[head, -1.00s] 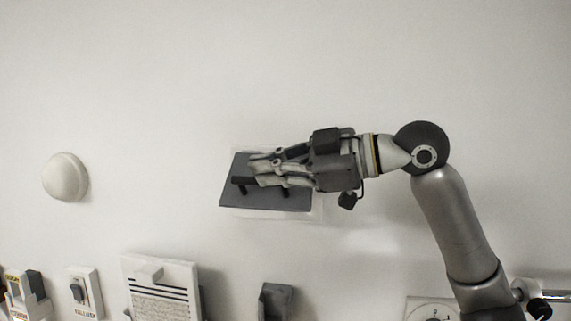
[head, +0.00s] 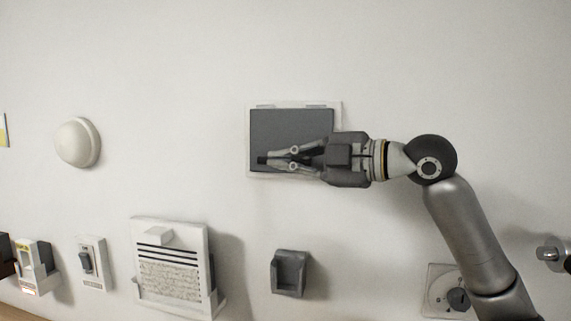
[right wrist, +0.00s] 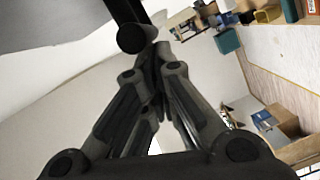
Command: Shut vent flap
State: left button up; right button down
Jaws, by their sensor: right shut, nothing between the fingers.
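The vent flap (head: 285,125) is a dark grey panel on the wall in a white frame (head: 338,110), near the middle of the head view. It lies flat or almost flat within the frame; a small gap cannot be ruled out. Its dark handle (head: 262,160) shows at the lower left. My right gripper (head: 280,160) is shut and empty, in front of the flap's lower part at the handle; contact is unclear. In the right wrist view the closed fingers (right wrist: 155,62) meet beside the round-ended dark handle bar (right wrist: 132,38), with the flap (right wrist: 50,22) at upper left. My left gripper is not in view.
A white dome (head: 77,142) is on the wall at left. Below are a switch (head: 91,263), a white holder with a printed sheet (head: 170,265), a grey bracket (head: 290,272) and a round dial (head: 447,291). The wall above the flap is clear.

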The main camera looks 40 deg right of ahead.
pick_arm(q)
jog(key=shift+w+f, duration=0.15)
pick_arm(e)
jog(key=shift+d+f, duration=0.1)
jog(key=shift+f, duration=0.05)
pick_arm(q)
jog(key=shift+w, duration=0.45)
pick_arm(e)
jog(key=shift+w, duration=0.1)
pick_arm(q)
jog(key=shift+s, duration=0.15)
pick_arm(e)
jog(key=shift+d, duration=0.1)
jog(key=f+v, duration=0.1)
jog(key=v, duration=1.1)
jog(key=shift+r, duration=0.5)
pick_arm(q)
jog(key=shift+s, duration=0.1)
